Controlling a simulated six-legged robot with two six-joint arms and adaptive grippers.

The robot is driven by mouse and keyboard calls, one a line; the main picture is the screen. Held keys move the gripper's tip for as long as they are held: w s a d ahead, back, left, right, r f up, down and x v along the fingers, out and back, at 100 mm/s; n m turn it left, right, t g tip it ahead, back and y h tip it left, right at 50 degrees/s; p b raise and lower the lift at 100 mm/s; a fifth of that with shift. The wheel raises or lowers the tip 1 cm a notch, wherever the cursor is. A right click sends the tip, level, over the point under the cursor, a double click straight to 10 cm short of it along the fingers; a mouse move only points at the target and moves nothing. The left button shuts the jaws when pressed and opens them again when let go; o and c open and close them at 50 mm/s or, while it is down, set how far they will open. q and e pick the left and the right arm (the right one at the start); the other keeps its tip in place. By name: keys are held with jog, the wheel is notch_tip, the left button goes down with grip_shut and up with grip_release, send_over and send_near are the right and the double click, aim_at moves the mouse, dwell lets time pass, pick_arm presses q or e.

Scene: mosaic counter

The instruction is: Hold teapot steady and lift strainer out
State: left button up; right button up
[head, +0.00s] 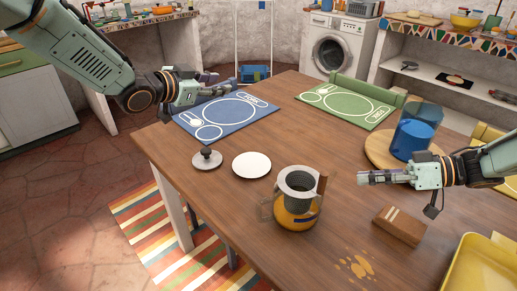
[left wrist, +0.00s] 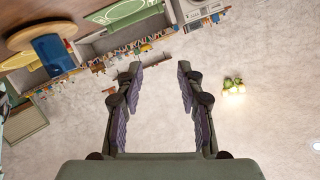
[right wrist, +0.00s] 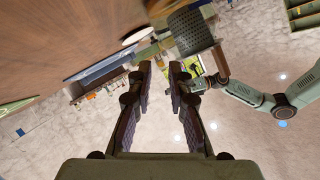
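In the right wrist view the dark mesh (right wrist: 190,32) shows beyond the fingertips at the top. My right gripper (head: 364,178) is to the right of the teapot, apart from it, with its empty fingers a narrow gap apart. My left gripper (head: 226,89) is far off at the back left, above the blue mat, open and empty.
A lid with a dark knob (head: 207,158) and a white saucer (head: 252,165) lie left of the teapot. A brown block (head: 399,226), a yellow tray (head: 482,268) and a blue-filled container (head: 411,139) on a round board stand to the right.

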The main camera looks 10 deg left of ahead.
pick_arm(q)
jog(key=s+d+f+m+g+h, duration=0.1)
jog(key=s+d+f+m+g, duration=0.1)
jog(key=s+d+g, duration=0.3)
jog(key=s+d+f+m+g+h, duration=0.2)
jog(key=s+d+m+g, duration=0.2)
jog(key=s+d, duration=0.5)
jog(key=shift+s+f+m+g, duration=0.35)
jog(key=shift+s+g, duration=0.75)
jog(key=shift+s, duration=0.95)
pick_arm(e)
send_near(302, 184)
jog(key=shift+w+a+f, duration=0.4)
jog(key=shift+w+f, duration=0.3)
jog(key=shift+w+a+f, duration=0.45)
jog(key=shift+w+f, duration=0.2)
jog(key=shift+f, duration=0.05)
jog(key=shift+c, duration=0.3)
grip_shut()
pick_arm(q)
jog(key=shift+o, duration=0.3)
jog(key=shift+f, duration=0.1)
